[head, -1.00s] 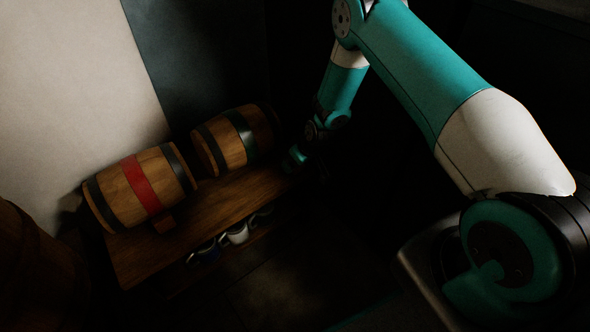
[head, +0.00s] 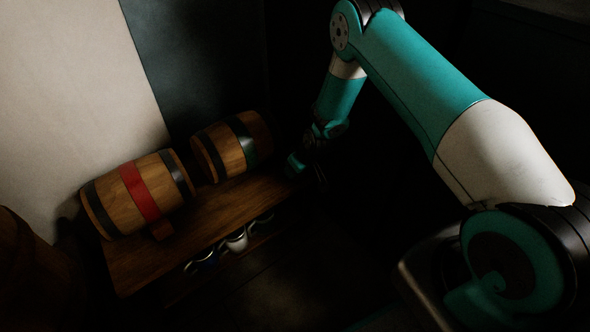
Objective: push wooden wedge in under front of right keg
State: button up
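The right keg (head: 228,150), with a green band partly in shadow, lies on its side on a wooden shelf (head: 212,212). The left keg (head: 112,211), with a red band, lies beside it. A small wooden wedge (head: 162,230) sits at the front of the left keg. My gripper (head: 296,164) is at the right end of the shelf, to the right of the right keg, with its front end low near the shelf top. It is dark and small, so its fingers and anything between them cannot be made out. No wedge shows at the right keg.
Several mugs (head: 237,241) hang or stand below the shelf's front edge. A large dark barrel (head: 30,265) stands at the lower left. A pale wall (head: 85,80) is behind the kegs. The shelf top in front of the right keg looks clear.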

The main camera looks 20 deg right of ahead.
jog(key=shift+r+p, duration=1.65)
jog(key=shift+r, duration=0.4)
